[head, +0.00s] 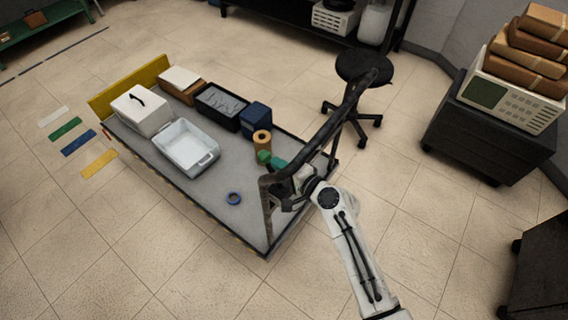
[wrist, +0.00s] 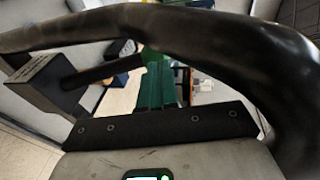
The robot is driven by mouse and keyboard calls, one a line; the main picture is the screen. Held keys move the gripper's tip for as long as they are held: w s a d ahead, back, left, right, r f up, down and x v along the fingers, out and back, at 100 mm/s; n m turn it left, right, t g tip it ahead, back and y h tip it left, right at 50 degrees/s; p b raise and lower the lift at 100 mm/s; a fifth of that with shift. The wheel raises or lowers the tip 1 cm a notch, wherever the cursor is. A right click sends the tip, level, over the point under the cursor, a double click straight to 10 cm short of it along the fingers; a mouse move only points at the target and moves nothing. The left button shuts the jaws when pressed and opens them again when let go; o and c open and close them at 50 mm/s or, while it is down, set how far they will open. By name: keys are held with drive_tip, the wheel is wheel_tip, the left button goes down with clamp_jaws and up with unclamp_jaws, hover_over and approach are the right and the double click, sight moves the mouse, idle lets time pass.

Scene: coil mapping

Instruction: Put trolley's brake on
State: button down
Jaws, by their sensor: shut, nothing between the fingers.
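The trolley stands in the middle of the head view, its grey deck (head: 218,215) loaded at the far end. Its dark push handle (head: 330,125) rises at the near right end, and its bar also arches across the wrist view (wrist: 200,30). My gripper (head: 268,159) has green fingers, shut and empty, reaching past the handle frame over the deck. In the wrist view the fingers (wrist: 160,65) point away under the bar. A black block with a rod (wrist: 50,85) is left of them; I cannot tell whether it is the brake lever.
The deck carries a white tray (head: 185,146), white box (head: 141,109), dark bin (head: 222,104), blue box (head: 256,117), brown roll (head: 262,141) and blue tape ring (head: 234,198). A black stool (head: 362,68) stands behind the handle. A dark cabinet (head: 480,130) is right.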

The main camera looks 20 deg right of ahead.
drive_tip(key=shift+w+a, duration=0.15)
drive_tip(key=shift+w, duration=0.05)
idle(0.5)
drive_tip(key=b+v, duration=0.1)
drive_tip(key=v, duration=0.9)
drive_tip(key=shift+s+d, duration=0.2)
drive_tip(key=shift+s, duration=0.15)
drive_tip(key=shift+s, duration=0.1)
drive_tip(key=s+f+n+g, duration=0.4)
drive_tip(key=s+n+g, duration=0.1)
drive_tip(key=s+n, duration=0.15)
drive_tip(key=s+d+n+g+h, duration=0.2)
drive_tip(key=s+d+g+h, duration=0.1)
drive_tip(key=s, duration=0.7)
drive_tip(key=s+d+n+g+h, duration=0.3)
drive_tip(key=s+d+g+h, duration=0.1)
drive_tip(key=s, duration=0.6)
drive_tip(key=d+g, duration=0.1)
drive_tip(key=d, duration=0.1)
drive_tip(key=shift+s+d+h, duration=0.25)
drive_tip(key=shift+s+h, duration=0.05)
drive_tip(key=shift+s, duration=0.1)
drive_tip(key=shift+d, duration=0.1)
